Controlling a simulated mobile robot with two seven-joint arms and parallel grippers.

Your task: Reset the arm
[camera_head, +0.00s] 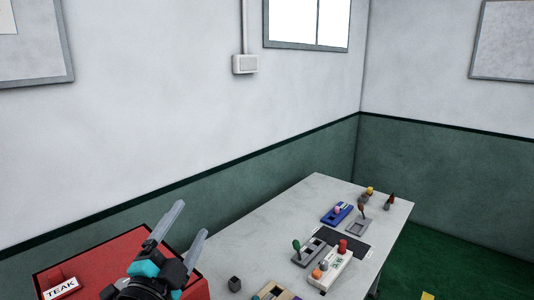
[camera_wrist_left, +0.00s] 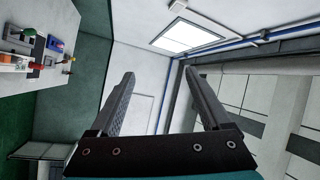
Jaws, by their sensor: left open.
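My left gripper (camera_head: 178,233) rises from the bottom of the head view, its two grey fingers apart and pointing up. It is open and empty, in front of a red surface (camera_head: 122,252). In the left wrist view the open fingers (camera_wrist_left: 160,95) frame only wall and ceiling, with nothing between them. My right gripper is in neither view.
A pale table (camera_head: 258,232) runs toward the back right. It holds a blue tray (camera_head: 337,214), a grey tray (camera_head: 357,227), a white box (camera_head: 330,267) and a dark cube (camera_head: 234,284). The table's left part is mostly clear.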

